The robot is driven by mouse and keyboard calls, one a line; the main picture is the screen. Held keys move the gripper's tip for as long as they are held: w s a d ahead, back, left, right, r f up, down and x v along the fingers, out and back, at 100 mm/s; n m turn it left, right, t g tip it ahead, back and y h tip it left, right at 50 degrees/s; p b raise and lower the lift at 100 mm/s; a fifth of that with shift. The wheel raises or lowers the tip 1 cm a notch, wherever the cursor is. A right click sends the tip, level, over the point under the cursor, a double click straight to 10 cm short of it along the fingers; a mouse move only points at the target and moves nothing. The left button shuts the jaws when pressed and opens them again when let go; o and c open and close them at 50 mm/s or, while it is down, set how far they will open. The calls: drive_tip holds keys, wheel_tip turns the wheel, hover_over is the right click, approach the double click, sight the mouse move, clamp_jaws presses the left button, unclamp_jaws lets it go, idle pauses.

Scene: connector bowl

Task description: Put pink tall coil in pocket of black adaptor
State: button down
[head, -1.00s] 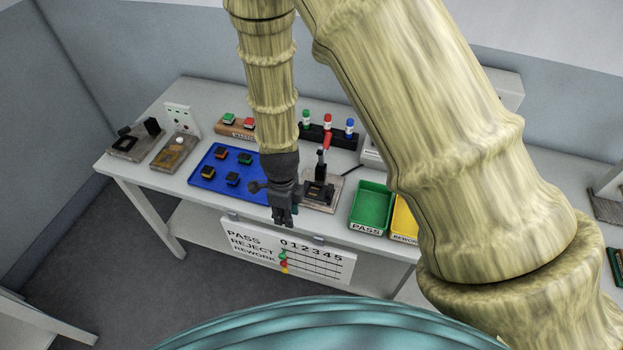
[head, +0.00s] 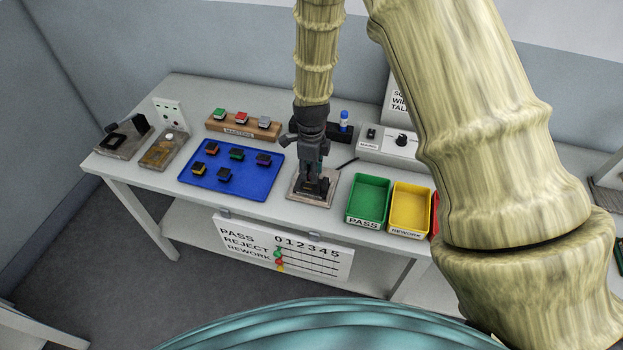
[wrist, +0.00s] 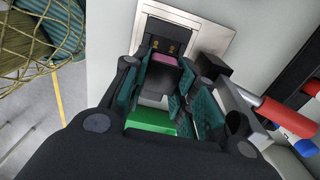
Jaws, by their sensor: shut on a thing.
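My gripper (head: 309,178) is shut on a black block with a pink top strip, which I take as the pink tall coil (wrist: 163,59). It also shows between the teal finger pads in the wrist view. The black adaptor (wrist: 168,38) with gold contacts in its pocket sits on a metal plate (wrist: 205,36), just beyond the coil. In the head view my gripper stands over this plate (head: 299,199) and hides most of the adaptor. I cannot tell whether the coil touches the adaptor. A green and grey piece (wrist: 152,121) shows between the fingers, its nature unclear.
A red-handled clamp lever (wrist: 283,117) is close beside my gripper. A blue tray (head: 250,190) with several coloured blocks lies left, a wooden masters rack (head: 262,132) behind it. Green (head: 368,221) and yellow (head: 408,233) bins stand right.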

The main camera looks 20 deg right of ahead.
drive_tip(key=shift+w+f+b, duration=0.1)
drive_tip(key=shift+f+b, duration=1.2)
drive_tip(key=shift+f, duration=0.5)
drive_tip(key=shift+r, duration=0.1)
drive_tip(key=c, duration=1.1)
unclamp_jaws()
drive_tip(key=shift+f, duration=0.2)
drive_tip(key=shift+c, duration=0.2)
drive_tip(key=shift+r, duration=0.1)
drive_tip(key=shift+r+b, duration=2.05)
drive_tip(key=shift+r, duration=4.05)
